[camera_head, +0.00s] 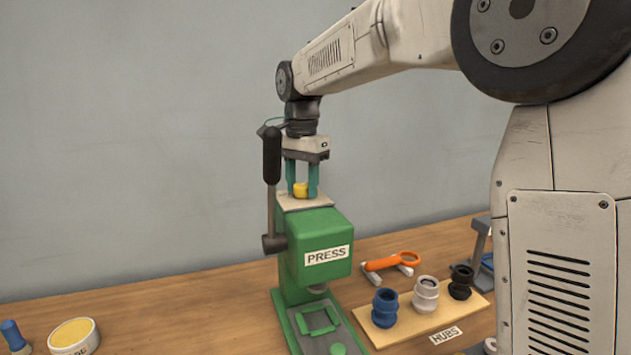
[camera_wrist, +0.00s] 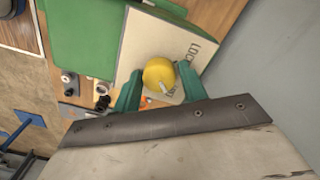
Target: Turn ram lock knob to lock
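The ram lock knob (camera_head: 300,189) is a small round yellow knob on a pale plate (camera_head: 302,202) on top of the green press (camera_head: 318,236). In the wrist view the knob (camera_wrist: 159,74) shows a light pointer mark and sits beside lettering that begins "LOC"; the rest is hidden. My gripper (camera_head: 301,185) points straight down with its two teal fingers on either side of the knob. In the wrist view my gripper (camera_wrist: 159,72) looks open, with narrow gaps between the fingers and the knob. Firm contact is not visible.
The press's black-handled lever (camera_head: 271,160) stands upright just left of my gripper. A board labelled HUBS (camera_head: 405,332) holds blue, white and black hubs at the right. An orange-handled tool (camera_head: 392,262) lies behind them. A round yellow-topped tub (camera_head: 74,337) stands at far left.

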